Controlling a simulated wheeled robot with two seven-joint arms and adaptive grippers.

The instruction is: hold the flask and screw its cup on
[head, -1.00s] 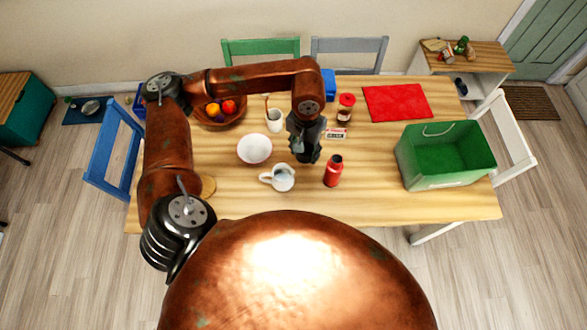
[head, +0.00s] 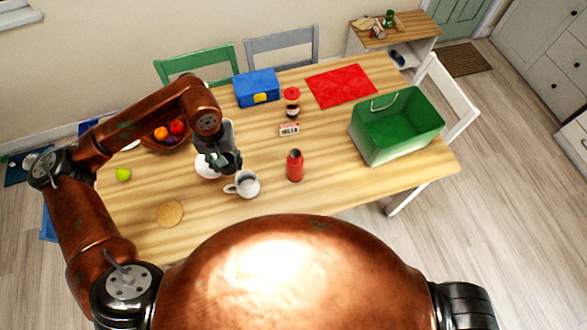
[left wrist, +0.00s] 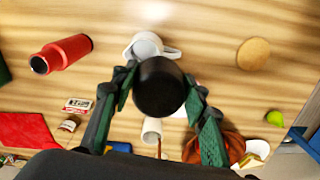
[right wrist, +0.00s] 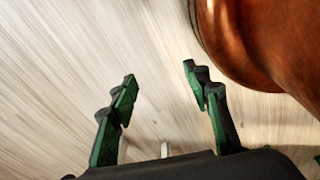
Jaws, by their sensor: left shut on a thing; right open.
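The red flask (head: 295,166) stands upright on the table, right of the white mug. It also shows in the left wrist view (left wrist: 66,52), its dark mouth without the cup. My left gripper (head: 228,163) is over the white bowl, left of the flask and apart from it. In the left wrist view its fingers are shut on a round black thing, which looks like the flask's cup (left wrist: 160,87). My right gripper (right wrist: 160,85) is open and empty above bare floor in the right wrist view, away from the table.
The white mug (head: 245,184) stands between my left gripper and the flask. A white bowl (head: 206,168) is partly hidden under the gripper. A small labelled box (head: 289,130), a jar (head: 292,103) and a green crate (head: 396,141) stand farther off.

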